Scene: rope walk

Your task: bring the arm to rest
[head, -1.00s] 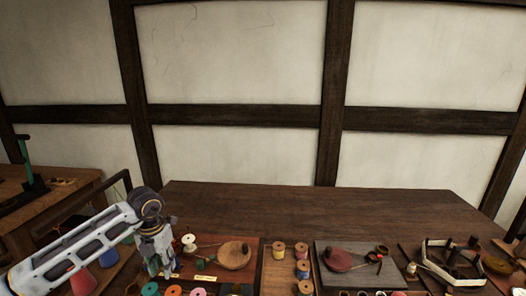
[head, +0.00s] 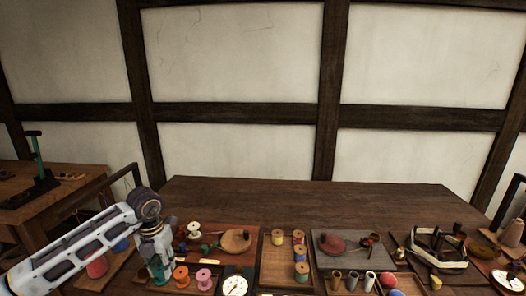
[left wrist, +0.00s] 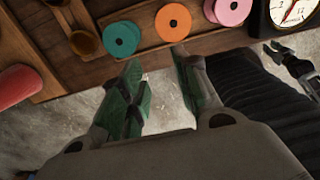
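My left arm comes in from the left in the head view, with the left gripper (head: 160,272) pointing down at the near left part of the bench (head: 330,197). In the left wrist view its two green-padded fingers (left wrist: 157,72) stand apart with nothing between them. A teal spool (left wrist: 121,39), an orange spool (left wrist: 173,22) and a pink spool (left wrist: 232,8) lie just beyond the fingertips, apart from them.
A round dial (head: 234,286) sits right of the spools. A tray with upright spools (head: 278,238), a grey board with a dark red disc (head: 331,243) and a white-banded frame (head: 437,262) fill the near bench. The back of the bench is clear.

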